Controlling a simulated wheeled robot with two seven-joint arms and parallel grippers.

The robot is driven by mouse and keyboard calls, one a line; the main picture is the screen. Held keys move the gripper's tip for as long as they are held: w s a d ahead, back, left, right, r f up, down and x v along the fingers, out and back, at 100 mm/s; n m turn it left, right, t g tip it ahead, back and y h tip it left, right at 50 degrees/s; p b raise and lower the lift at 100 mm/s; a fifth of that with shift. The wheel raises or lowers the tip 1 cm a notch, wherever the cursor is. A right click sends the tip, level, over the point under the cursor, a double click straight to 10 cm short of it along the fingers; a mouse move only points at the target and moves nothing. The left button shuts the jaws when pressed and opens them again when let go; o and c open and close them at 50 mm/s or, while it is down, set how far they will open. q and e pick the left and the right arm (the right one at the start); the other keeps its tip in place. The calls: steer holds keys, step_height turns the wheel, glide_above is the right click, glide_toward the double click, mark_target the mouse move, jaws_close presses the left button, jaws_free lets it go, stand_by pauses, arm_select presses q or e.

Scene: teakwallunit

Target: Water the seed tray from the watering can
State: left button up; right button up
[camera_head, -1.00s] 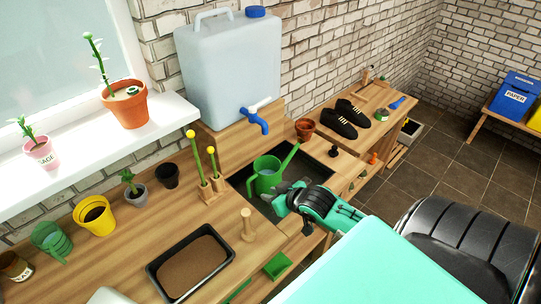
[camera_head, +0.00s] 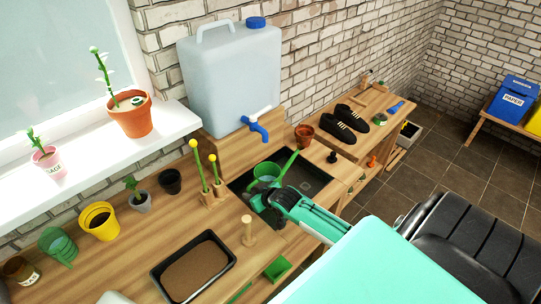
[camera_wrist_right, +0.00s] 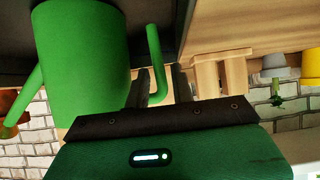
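The green watering can (camera_head: 262,176) stands in the dark sink, its spout pointing up and right. My right gripper (camera_head: 262,192) is at the can's near side and hides part of it. In the right wrist view the can's body (camera_wrist_right: 85,65) fills the left. Its handle (camera_wrist_right: 156,62) lies between the two dark fingers of my right gripper (camera_wrist_right: 158,88), which look apart, with gaps beside the handle. The seed tray (camera_head: 158,278), black with brown soil, lies flat on the bench at the front. My left gripper is not in view.
A water container (camera_head: 232,85) with a blue tap (camera_head: 257,128) stands behind the sink (camera_head: 312,176). A wooden peg (camera_head: 248,232) stands between sink and tray. Two yellow-topped sticks (camera_head: 204,172) stand left of the sink. Pots line the bench's back left.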

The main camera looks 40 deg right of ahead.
steer(key=shift+x, duration=1.1)
jaws_close()
steer(key=shift+r, duration=0.1)
